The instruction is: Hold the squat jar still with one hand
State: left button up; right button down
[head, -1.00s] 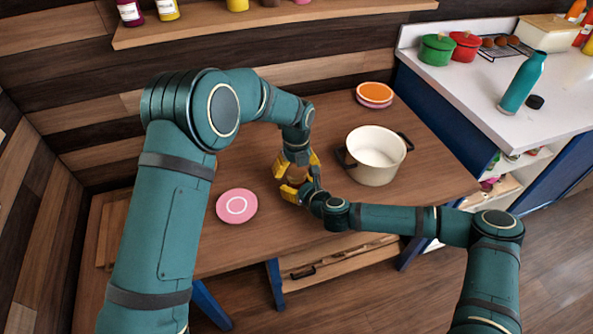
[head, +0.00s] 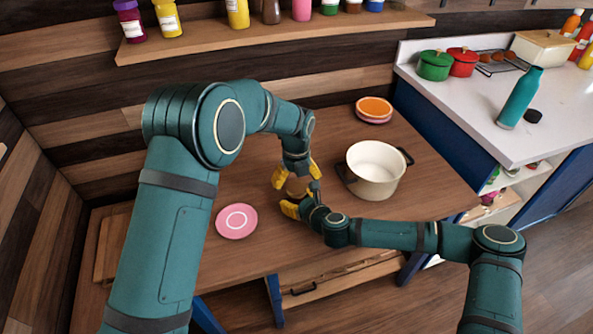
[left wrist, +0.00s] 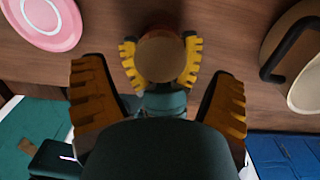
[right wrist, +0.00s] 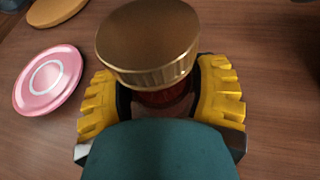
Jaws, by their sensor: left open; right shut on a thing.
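The squat jar has a gold-brown round lid (right wrist: 148,45) and dark red contents below it in the right wrist view. My right gripper (right wrist: 162,98) is shut around the jar's body, one yellow finger on each side, below the lid. In the left wrist view the lid (left wrist: 161,57) is seen from above between the right fingers. My left gripper (left wrist: 160,98) is open and empty, its fingers spread wide above the jar. In the head view the left gripper (head: 295,176) and right gripper (head: 303,198) mostly hide the jar.
A pink plate (head: 236,221) lies left of the jar and a cream pot (head: 375,166) stands close on its right. Stacked plates (head: 374,108) sit at the back. A tan round disc (right wrist: 55,8) lies beyond the pink plate. The table front is clear.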

aim_at(297, 187)
pick_arm(q)
jog(key=shift+f, duration=1.5)
jog(key=c, duration=1.3)
jog(key=o, duration=1.2)
jog(key=shift+o, duration=0.2)
jog(key=shift+r, duration=2.3)
pick_arm(e)
jog(key=shift+r, duration=0.1)
grip_release()
